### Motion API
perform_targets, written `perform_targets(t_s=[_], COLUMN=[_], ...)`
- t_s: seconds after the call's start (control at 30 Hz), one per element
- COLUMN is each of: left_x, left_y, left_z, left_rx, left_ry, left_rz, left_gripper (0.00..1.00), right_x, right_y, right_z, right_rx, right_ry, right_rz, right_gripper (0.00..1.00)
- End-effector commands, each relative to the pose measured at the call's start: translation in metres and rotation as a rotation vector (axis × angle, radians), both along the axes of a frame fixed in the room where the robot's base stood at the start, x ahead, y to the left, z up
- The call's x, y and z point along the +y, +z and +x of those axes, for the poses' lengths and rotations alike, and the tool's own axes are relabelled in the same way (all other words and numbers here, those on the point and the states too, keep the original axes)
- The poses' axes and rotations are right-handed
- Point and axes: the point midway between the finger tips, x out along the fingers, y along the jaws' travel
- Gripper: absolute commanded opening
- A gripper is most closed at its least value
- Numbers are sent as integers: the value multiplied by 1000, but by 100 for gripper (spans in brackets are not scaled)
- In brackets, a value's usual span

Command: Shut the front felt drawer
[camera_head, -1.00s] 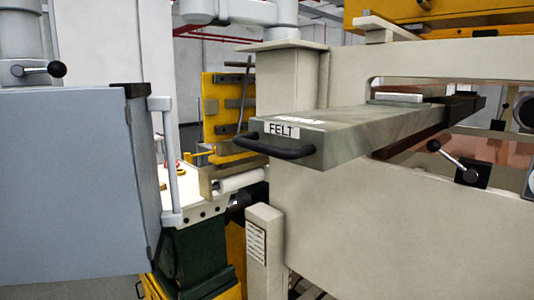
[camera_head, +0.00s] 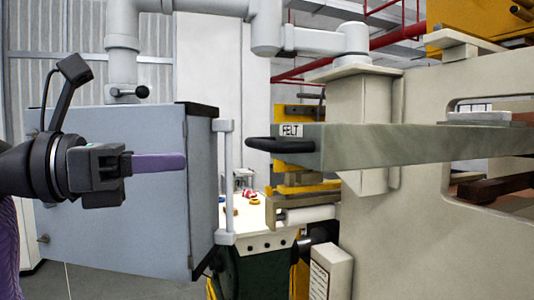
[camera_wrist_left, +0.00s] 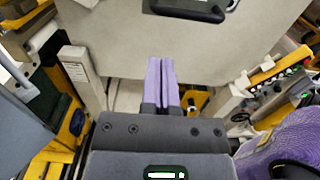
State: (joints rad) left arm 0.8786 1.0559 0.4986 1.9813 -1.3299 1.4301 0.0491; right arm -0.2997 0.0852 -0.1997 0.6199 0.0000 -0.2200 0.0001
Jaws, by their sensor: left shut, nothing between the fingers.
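The felt drawer (camera_head: 400,147) is a long grey-green drawer with a "FELT" label and a black bar handle (camera_head: 278,145) on its front end. It sticks out to the left from the beige machine frame (camera_head: 430,220). My left gripper (camera_head: 184,162) is in front of the grey cabinet, left of the handle in the head view and apart from it. Its purple fingers are together and empty. In the left wrist view the fingers (camera_wrist_left: 162,68) point towards the beige panel, and a black handle (camera_wrist_left: 188,9) shows at the top edge. My right gripper is out of view.
A grey cabinet (camera_head: 120,190) with a pale vertical bar (camera_head: 226,180) stands left of the drawer. A white-topped bench (camera_head: 262,220) and a labelled beige post (camera_head: 330,272) stand below the handle. Open space lies between the bar and the handle.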

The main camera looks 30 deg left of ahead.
Motion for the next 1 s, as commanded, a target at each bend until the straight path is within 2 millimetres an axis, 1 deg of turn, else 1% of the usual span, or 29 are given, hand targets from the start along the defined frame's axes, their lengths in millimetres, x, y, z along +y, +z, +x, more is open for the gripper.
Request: perform_targets(t_s=[0.03, 0.13, 0.3, 0.4, 0.5, 0.63, 1.0], left_x=[-8, -22, -46, -57, -63, -68, -68], left_y=[5, 5, 5, 5, 3, 2, 0], left_z=[8, 25, 52, 64, 73, 79, 80], left_rx=[1, 1, 2, 2, 2, 1, 2], left_ry=[-5, -8, -9, -9, -7, -6, -5], left_rz=[0, -2, -4, -5, -5, -4, -4], left_gripper=[0, 0, 0, 0, 0, 0, 0], right_x=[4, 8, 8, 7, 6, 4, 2], right_y=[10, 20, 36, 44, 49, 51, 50], right_z=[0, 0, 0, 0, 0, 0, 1], right_rx=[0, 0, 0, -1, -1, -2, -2], right_ry=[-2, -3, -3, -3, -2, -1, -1], right_rz=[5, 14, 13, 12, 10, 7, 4], right_gripper=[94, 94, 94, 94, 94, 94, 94])
